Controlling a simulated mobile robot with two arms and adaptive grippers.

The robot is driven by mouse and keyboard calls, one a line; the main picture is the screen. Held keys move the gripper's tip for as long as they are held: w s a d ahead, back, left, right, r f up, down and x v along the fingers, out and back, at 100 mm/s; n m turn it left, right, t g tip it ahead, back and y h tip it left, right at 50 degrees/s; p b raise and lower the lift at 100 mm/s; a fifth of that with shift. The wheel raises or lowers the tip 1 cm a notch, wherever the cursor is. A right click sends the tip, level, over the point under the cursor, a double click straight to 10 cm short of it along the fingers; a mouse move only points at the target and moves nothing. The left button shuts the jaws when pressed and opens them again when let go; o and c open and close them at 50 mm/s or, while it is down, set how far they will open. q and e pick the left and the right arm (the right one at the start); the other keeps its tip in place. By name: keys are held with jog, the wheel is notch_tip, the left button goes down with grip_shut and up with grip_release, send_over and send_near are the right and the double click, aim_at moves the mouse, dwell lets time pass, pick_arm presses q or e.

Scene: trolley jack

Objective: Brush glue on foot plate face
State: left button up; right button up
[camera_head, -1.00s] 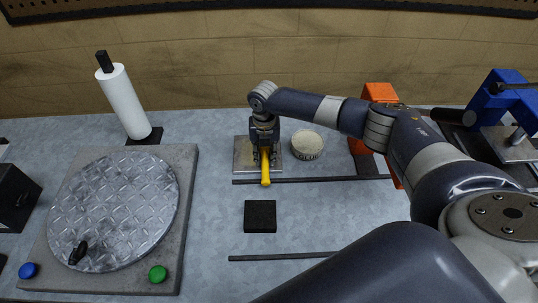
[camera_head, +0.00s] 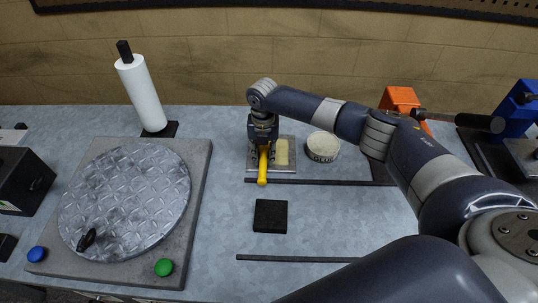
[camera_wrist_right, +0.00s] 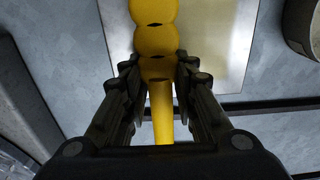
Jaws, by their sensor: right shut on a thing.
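My right gripper (camera_head: 263,152) is shut on the yellow handle of the brush (camera_head: 262,177). In the right wrist view the brush (camera_wrist_right: 160,105) runs between both fingers (camera_wrist_right: 158,85); its bristle end is out of sight. The gripper is over the square metal foot plate (camera_head: 288,173), which lies on the bench. A pale yellow patch (camera_head: 282,153) shows on the plate's face, right of the gripper. Whether the bristles touch the plate cannot be seen. The round glue tin (camera_head: 323,147) stands just right of the plate. My left gripper is out of view.
A black block (camera_head: 270,216) and dark rods (camera_head: 300,259) lie in front of the plate. A round diamond-pattern plate (camera_head: 125,200) on a grey slab is at left, with a paper roll (camera_head: 141,92) behind it. Orange (camera_head: 400,99) and blue (camera_head: 523,110) fixtures stand at right.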

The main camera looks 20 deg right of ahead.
aim_at(287, 161)
jog(key=shift+w+a+b, duration=0.25)
jog(key=shift+w+a, duration=0.05)
jog(key=shift+a, duration=0.3)
jog(key=shift+w+a+b, duration=0.2)
jog(key=shift+w+a, duration=0.05)
jog(key=shift+a, duration=0.3)
jog(key=shift+s+d+r+p, duration=0.1)
jog(key=shift+s+d+p, duration=0.15)
jog(key=shift+d+p, duration=0.25)
jog(key=shift+s+d+r+p, duration=0.1)
jog(key=shift+s+d+p, duration=0.2)
jog(key=shift+d, duration=0.25)
jog(key=shift+s+d+f+p, duration=0.1)
jog(key=shift+s+d+p, duration=0.3)
jog(key=shift+d, duration=0.4)
jog(key=shift+s+d+f+p, duration=0.1)
jog(key=shift+s+d+p, duration=0.25)
jog(key=shift+d, duration=0.4)
jog(key=shift+s+d+f+p, duration=0.1)
jog(key=shift+s+d+p, duration=0.3)
jog(key=shift+d, duration=0.4)
jog(key=shift+s+d+r+p, duration=0.1)
jog(key=shift+s+d+p, duration=0.15)
jog(key=shift+d, duration=0.3)
jog(key=shift+s+d+r+p, duration=0.1)
jog(key=shift+s+d+p, duration=0.15)
jog(key=shift+d, duration=0.3)
